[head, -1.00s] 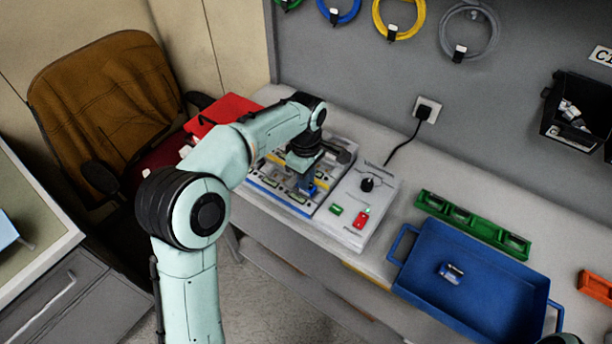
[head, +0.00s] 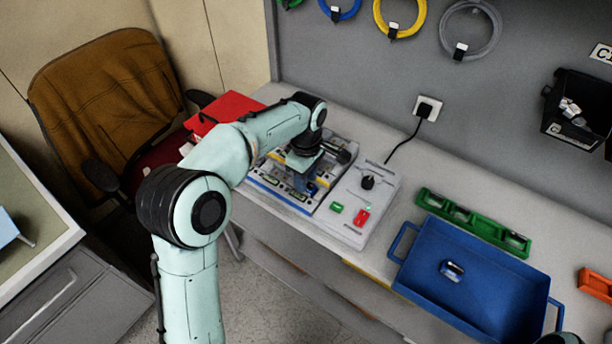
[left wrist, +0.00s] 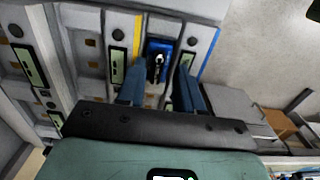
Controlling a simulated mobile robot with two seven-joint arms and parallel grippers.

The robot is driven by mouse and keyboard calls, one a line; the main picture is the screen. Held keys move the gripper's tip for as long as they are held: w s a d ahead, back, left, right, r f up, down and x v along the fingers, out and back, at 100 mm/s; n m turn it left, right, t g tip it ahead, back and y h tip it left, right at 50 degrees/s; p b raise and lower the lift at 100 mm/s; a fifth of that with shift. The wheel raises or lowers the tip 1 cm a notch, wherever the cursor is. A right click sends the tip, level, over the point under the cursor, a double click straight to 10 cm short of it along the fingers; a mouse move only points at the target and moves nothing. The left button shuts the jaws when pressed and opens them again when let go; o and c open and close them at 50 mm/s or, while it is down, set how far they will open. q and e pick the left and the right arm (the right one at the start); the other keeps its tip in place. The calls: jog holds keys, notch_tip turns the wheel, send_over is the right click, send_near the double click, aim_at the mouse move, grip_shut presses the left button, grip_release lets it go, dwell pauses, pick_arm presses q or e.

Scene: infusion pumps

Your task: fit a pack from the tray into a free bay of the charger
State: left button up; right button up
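The charger (head: 283,203) stands on the bench, with rows of bays and a control panel (head: 347,222) at its right. My left gripper (head: 305,183) is above its front row. In the left wrist view, its two blue-grey fingers (left wrist: 160,84) are apart, with a gap to either side of a blue pack (left wrist: 158,47). That pack sits in a bay between the fingers; whether it is fully seated I cannot tell. Other bays in that view show green-grey strips. The blue tray (head: 425,280) holds another blue pack (head: 452,270). My right gripper is not in view.
A red object (head: 228,108) is left behind the charger. A cable (head: 402,146) runs to the wall socket. A chair (head: 100,110) stands at left.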

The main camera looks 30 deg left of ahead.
pick_arm(q)
jog(key=shift+w+r, duration=0.15)
jog(key=shift+r, duration=0.3)
notch_tip(320, 180, up, 12)
jog(key=p, duration=0.2)
jog(key=shift+r+p, duration=0.25)
jog(key=shift+p, duration=0.1)
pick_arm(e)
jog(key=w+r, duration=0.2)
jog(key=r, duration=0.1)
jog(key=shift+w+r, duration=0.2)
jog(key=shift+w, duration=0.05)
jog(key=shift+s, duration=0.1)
